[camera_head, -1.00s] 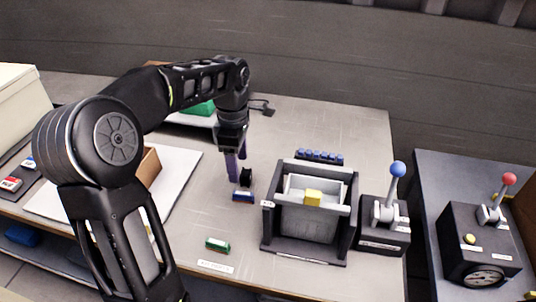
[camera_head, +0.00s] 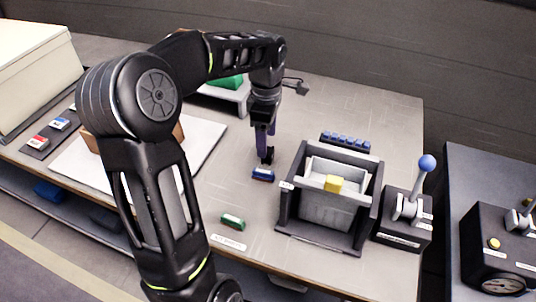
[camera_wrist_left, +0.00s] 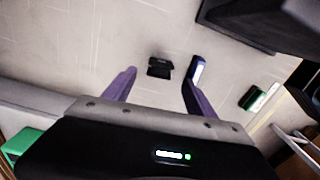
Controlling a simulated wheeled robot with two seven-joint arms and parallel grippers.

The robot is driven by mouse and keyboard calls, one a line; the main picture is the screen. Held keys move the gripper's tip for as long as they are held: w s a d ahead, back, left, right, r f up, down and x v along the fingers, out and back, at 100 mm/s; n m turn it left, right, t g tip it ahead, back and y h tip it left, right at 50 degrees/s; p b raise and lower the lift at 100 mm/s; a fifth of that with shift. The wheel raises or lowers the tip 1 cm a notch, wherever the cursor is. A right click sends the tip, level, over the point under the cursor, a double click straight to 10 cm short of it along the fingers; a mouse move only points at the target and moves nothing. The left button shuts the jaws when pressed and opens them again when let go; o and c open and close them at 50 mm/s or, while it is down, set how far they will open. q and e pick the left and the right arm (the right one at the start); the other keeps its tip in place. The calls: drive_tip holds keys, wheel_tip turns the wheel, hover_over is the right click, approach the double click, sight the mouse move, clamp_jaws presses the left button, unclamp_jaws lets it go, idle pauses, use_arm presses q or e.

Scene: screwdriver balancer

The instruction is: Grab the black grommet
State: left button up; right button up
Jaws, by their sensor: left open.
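The black grommet (camera_wrist_left: 159,67) is a small dark piece on the table. In the left wrist view it lies between and just beyond the two purple fingertips of my left gripper (camera_wrist_left: 158,82), apart from both. In the head view the grommet (camera_head: 268,155) shows beside the lower end of my left gripper (camera_head: 263,150), just behind a small blue block. The left gripper is open and empty, pointing down. The head view does not clearly show the height of the fingertips above the table. My right gripper is out of view.
The blue block (camera_head: 263,174) also shows near the right fingertip in the wrist view (camera_wrist_left: 197,70). A green block (camera_head: 233,222) lies nearer the front edge.

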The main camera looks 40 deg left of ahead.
use_arm(q)
wheel_tip(320, 180, down, 5)
drive_tip(key=shift+w+d+f, duration=0.1)
drive_tip(key=shift+d, duration=0.05)
idle(0.4)
drive_tip(key=shift+c, duration=0.5)
drive_tip(key=c, duration=1.3)
wheel_tip(320, 180, up, 10)
drive_tip(key=shift+r, duration=0.1)
